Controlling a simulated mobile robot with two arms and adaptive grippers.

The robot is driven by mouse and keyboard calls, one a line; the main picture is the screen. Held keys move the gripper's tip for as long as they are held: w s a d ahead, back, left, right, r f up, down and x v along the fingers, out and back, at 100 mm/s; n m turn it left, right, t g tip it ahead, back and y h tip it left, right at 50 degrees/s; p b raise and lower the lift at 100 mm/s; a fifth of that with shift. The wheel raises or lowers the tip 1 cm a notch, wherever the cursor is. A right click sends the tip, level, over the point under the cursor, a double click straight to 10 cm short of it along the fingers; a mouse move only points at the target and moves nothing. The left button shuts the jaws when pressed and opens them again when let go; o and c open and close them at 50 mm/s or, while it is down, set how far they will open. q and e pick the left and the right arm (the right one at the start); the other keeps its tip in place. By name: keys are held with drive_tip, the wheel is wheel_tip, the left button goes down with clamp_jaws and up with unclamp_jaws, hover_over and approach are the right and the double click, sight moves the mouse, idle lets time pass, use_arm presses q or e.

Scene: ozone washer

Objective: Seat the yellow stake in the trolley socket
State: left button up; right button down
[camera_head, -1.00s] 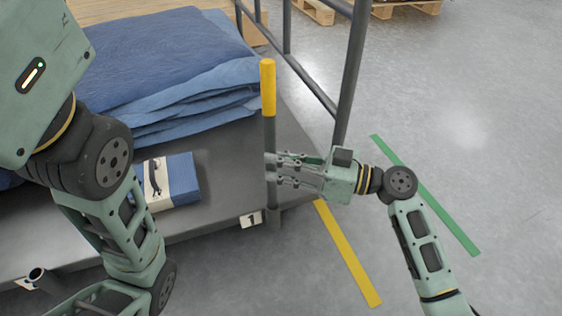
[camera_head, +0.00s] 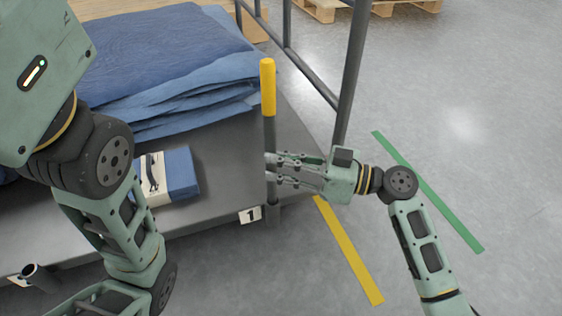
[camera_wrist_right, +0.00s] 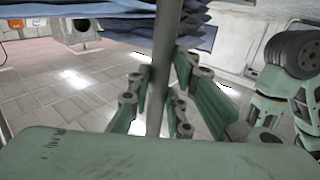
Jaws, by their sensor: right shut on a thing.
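The stake (camera_head: 268,90) has a yellow upper part and a dark grey lower shaft. It stands about upright at the front right corner of the grey trolley deck (camera_head: 222,155). My right gripper (camera_head: 270,170) is shut around the grey shaft, coming from the right; the shaft also shows between its fingers in the right wrist view (camera_wrist_right: 160,85). A short socket tube (camera_head: 273,213) shows at the deck edge beside the label "1", just below the shaft. I cannot tell whether the stake's lower end is inside it. My left gripper is out of view.
Folded blue blankets (camera_head: 170,70) and a blue and cream packet (camera_head: 168,176) lie on the deck. A dark rail frame (camera_head: 350,80) stands behind the gripper. Another open tube (camera_head: 36,275) is at the front left edge. Floor at the right is clear, with yellow and green tape.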

drive_tip(key=c, duration=1.6)
unclamp_jaws()
drive_tip(key=shift+c, duration=0.2)
drive_tip(key=shift+o, duration=0.5)
drive_tip(key=shift+f, duration=0.1)
drive_tip(key=v, duration=1.2)
